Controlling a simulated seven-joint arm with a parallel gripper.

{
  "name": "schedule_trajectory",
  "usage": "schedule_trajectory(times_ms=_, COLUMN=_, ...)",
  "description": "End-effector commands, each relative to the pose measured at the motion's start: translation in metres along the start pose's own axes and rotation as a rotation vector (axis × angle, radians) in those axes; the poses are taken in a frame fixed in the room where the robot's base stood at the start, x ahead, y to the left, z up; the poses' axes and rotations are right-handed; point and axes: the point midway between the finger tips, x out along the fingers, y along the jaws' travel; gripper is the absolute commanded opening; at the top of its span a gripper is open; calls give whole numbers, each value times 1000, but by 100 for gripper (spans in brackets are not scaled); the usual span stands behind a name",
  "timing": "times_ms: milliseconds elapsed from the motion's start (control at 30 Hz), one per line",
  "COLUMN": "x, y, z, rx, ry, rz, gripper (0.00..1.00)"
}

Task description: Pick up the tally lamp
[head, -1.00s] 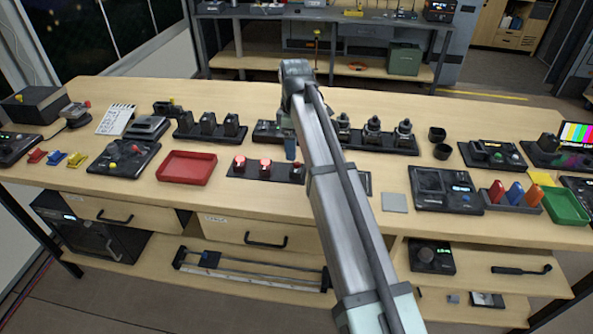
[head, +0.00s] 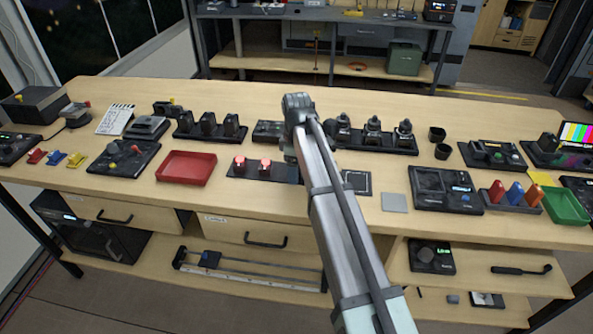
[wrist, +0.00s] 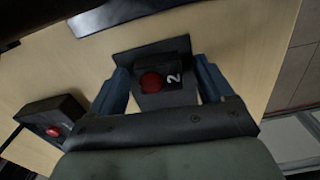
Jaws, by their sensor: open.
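A tally lamp (wrist: 150,82), a dark block with a red dome and a white "2", sits between the blue fingers of my open gripper (wrist: 163,72) in the wrist view. The fingers stand on either side of it; I cannot tell whether they touch it. A second dark block with a red dome (wrist: 53,130) is to its left in that view. In the head view, two glowing red lamps (head: 239,165) and (head: 265,167) stand on a dark base (head: 250,177) left of my arm. My arm hides the base's right end and the gripper's fingers there.
A red tray (head: 186,168) lies left of the lamps. Dark knobbed units (head: 372,132) stand behind my arm on the right. A grey square pad (head: 394,202) and a black panel (head: 440,188) lie to the right. Bare wood shows between them.

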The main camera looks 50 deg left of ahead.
Motion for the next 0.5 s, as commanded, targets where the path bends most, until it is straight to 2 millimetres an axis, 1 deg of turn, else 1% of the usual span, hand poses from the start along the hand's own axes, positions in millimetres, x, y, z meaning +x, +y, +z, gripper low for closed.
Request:
schedule_trajectory(times_ms=67, x=0, y=0, z=0, rx=0, ry=0, rz=0, gripper=79)
schedule_trajectory(times_ms=500, x=0, y=0, z=0, rx=0, ry=0, rz=0, gripper=37)
